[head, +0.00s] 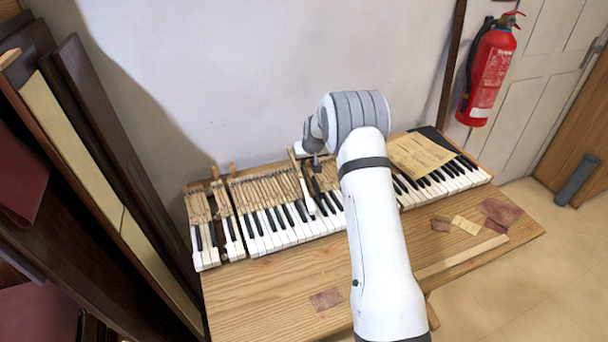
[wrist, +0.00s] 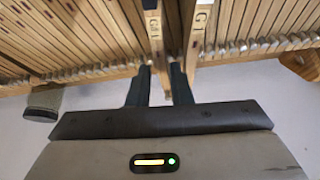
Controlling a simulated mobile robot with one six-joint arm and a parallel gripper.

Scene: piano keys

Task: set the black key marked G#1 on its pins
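A wooden key shank (wrist: 155,32) with a mark reading about "G 1" runs between the two fingers of my gripper (wrist: 161,75) in the wrist view. Its end reaches past the row's other ends, and the fingers look closed around it. The mark's middle sign is too small to read. In the head view my gripper (head: 316,160) is over the rear of the keyboard, partly hidden by my arm. A dark key (head: 318,187) shows below it, close to a white-fronted key (head: 308,194) that sits higher than its neighbours. The pins cannot be seen.
The keyboard (head: 265,225) lies on a wooden table (head: 265,292) against the wall. A second marked shank (wrist: 201,22) stands just right of the fingers. A paper sheet (head: 420,153) lies on the right keys. Dark panels (head: 110,150) lean at left.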

